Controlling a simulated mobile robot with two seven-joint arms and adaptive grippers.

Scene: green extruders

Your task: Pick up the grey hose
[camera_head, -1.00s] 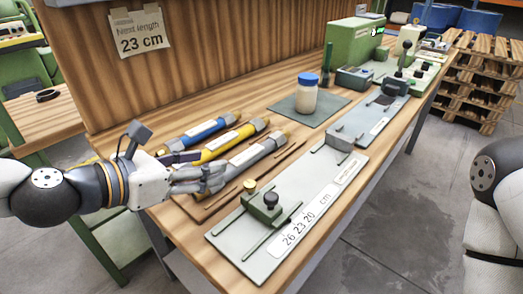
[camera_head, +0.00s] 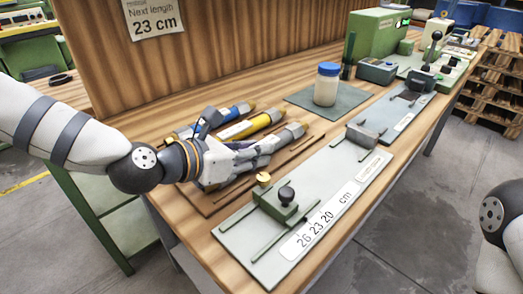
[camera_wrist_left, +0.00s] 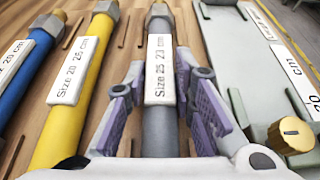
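The grey hose (camera_wrist_left: 159,135) lies on the wooden bench with a white label reading "Size 25 23 cm" and a brass end. In the head view its far part (camera_head: 285,137) shows beyond my left gripper (camera_head: 245,160). In the left wrist view my left gripper (camera_wrist_left: 165,110) is open, with one purple-padded finger on each side of the grey hose. Gaps show between the pads and the hose. The near end of the hose is hidden by the gripper. My right gripper is out of view; only part of my right arm shows at the right edge.
A yellow hose (camera_wrist_left: 75,95) and a blue hose (camera_wrist_left: 28,65) lie to the left of the grey one. The grey measuring plate (camera_head: 245,233) with its green clamp (camera_head: 277,203) and brass knob (camera_wrist_left: 291,135) is close on the right. A blue-lidded jar (camera_head: 326,88) stands farther back.

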